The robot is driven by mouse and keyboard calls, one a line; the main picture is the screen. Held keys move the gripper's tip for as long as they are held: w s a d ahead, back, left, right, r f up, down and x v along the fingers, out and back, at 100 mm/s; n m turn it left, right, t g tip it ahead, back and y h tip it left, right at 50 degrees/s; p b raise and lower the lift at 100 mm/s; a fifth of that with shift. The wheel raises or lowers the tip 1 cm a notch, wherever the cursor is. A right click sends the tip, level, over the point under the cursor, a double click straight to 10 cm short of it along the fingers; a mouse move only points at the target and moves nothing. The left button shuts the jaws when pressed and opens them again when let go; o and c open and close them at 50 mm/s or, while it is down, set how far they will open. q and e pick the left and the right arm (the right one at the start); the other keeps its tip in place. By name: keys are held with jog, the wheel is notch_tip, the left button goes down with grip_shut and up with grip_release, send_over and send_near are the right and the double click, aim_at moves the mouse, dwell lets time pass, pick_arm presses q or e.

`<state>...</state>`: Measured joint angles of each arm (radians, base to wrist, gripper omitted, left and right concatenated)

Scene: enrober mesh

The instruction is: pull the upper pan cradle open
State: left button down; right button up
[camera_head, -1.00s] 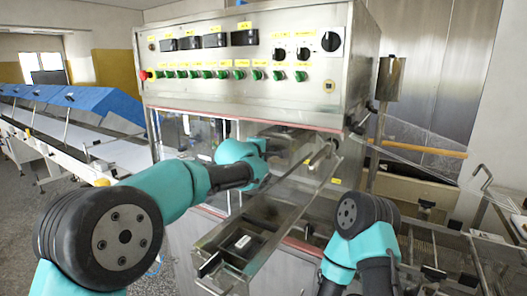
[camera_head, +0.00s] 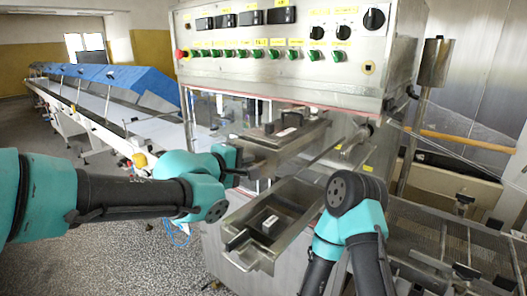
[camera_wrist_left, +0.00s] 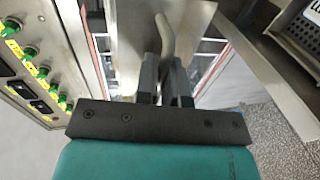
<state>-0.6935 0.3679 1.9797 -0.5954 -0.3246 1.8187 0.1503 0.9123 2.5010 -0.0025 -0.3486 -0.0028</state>
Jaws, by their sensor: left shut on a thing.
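The upper pan cradle (camera_head: 313,132) is a steel tray holding a dark block with a pale label. In the head view it sticks out from the front of the steel machine, toward the left. My left gripper (camera_head: 240,170) is at its outer end, shut on the handle. In the left wrist view, the rounded metal handle (camera_wrist_left: 165,35) stands between the two dark fingers of my left gripper (camera_wrist_left: 165,85). The arm partly hides the handle in the head view. My right arm shows at the lower right, but its gripper is out of view.
The lower pan cradle (camera_head: 297,192) sits below, also sticking out, with a dark labelled block (camera_head: 268,222) in it. The control panel (camera_head: 280,40) is above. A mesh conveyor (camera_head: 470,240) lies at right, a blue-covered line (camera_head: 120,90) at left.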

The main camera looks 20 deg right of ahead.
pick_arm(q)
jog(key=f+v, duration=0.2)
jog(key=v, duration=1.1)
jog(key=shift+s+a+f, duration=0.2)
jog(key=shift+a+f, duration=0.05)
jog(key=shift+f, duration=0.1)
jog(key=c, duration=1.3)
grip_release()
jog(key=shift+a, duration=0.1)
jog(key=shift+o, duration=0.2)
jog(key=shift+r, duration=0.1)
jog(key=v, duration=1.7)
jog(key=shift+a, duration=0.1)
